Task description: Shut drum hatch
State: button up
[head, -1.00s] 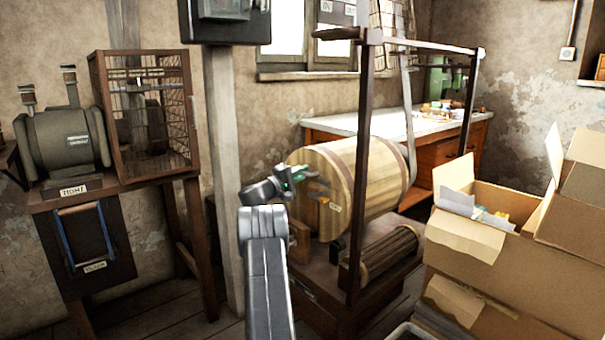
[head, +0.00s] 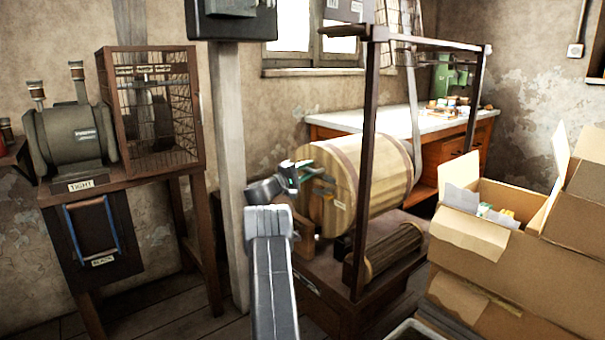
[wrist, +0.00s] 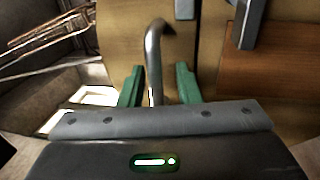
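The wooden drum (head: 385,178) lies on its side on a dark stand in the head view, its round end facing my arm. In the wrist view a pale wooden face (wrist: 118,35) fills the back, with a reddish-brown wooden panel (wrist: 268,68) at right. A curved grey metal handle (wrist: 154,50) stands out from the pale face. My gripper (wrist: 159,78) has its two green fingers apart, one on each side of the handle, with gaps visible. In the head view my gripper (head: 312,174) is at the drum's near end. I cannot tell the hatch's outline or how far open it is.
A dark upright post (head: 364,150) of the stand's frame rises beside the drum. A ribbed roller (head: 385,252) lies below it. Open cardboard boxes (head: 500,250) crowd the right. A wooden column (head: 229,170) stands left of my arm, with a motor table (head: 120,185) further left.

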jog(key=p+v, duration=0.2)
jog(key=v, duration=1.1)
jog(key=shift+s+a, duration=0.3)
jog(key=shift+w+d+f, duration=0.1)
jog(key=shift+b+x, duration=1.05)
jog(key=shift+x, duration=5.8)
